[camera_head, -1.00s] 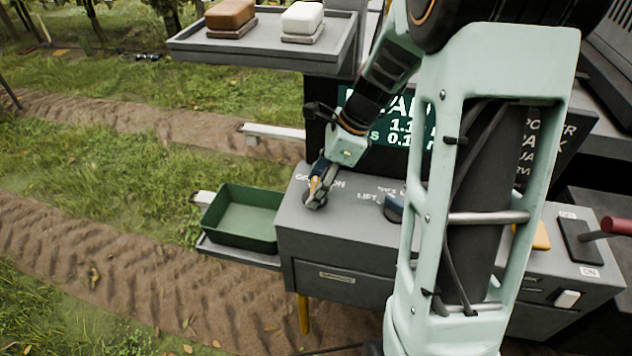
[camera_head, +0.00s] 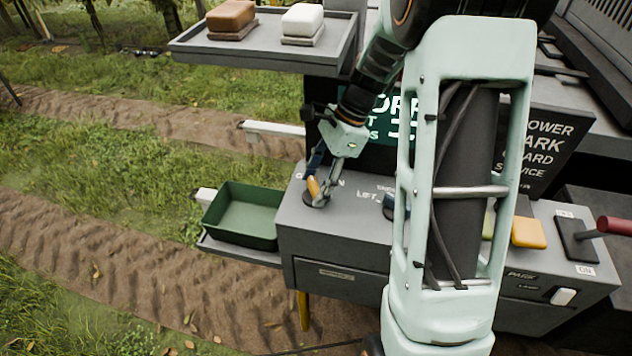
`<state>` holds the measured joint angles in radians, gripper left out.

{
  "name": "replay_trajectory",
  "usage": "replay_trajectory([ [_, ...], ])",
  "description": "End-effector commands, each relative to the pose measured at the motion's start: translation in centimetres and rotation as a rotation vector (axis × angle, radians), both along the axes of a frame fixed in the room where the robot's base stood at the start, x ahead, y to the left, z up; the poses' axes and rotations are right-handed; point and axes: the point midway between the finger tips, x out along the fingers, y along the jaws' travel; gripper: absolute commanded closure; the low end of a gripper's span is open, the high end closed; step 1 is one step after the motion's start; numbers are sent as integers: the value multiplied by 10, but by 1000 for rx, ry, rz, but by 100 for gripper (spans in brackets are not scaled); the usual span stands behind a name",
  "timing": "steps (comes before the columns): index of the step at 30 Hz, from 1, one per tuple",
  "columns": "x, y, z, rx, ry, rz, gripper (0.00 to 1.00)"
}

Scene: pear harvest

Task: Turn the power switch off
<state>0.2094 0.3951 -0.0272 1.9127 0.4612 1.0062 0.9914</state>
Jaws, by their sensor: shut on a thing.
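My gripper (camera_head: 320,190) reaches down to the left end of the grey control panel (camera_head: 345,220). It is shut on a small orange-yellow knob (camera_head: 313,187) that stands on a dark round base. The fingers partly hide this knob and its label; the letters "ON" show beside it. At the panel's right end is a dark plate (camera_head: 573,238) with a lever and a red handle (camera_head: 612,226). The plate has an "ON" label at its lower end and a small label, too small to read, at its upper end. My gripper is well away from this lever.
A yellow block (camera_head: 529,232) and a white rocker (camera_head: 563,296) are at right. A green bin (camera_head: 228,220) stands left of the panel. A shelf (camera_head: 335,52) hangs above.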

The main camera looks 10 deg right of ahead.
Motion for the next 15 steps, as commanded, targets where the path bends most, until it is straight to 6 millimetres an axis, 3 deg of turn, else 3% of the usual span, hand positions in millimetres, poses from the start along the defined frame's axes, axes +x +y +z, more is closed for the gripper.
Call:
replay_trajectory([
  [4,1,0,1,-1,-3,4,72],
  [5,1,0,1,-1,-3,3,45],
  [9,0,0,0,-1,-2,2,30],
  [15,0,0,0,-1,-2,1,30],
])
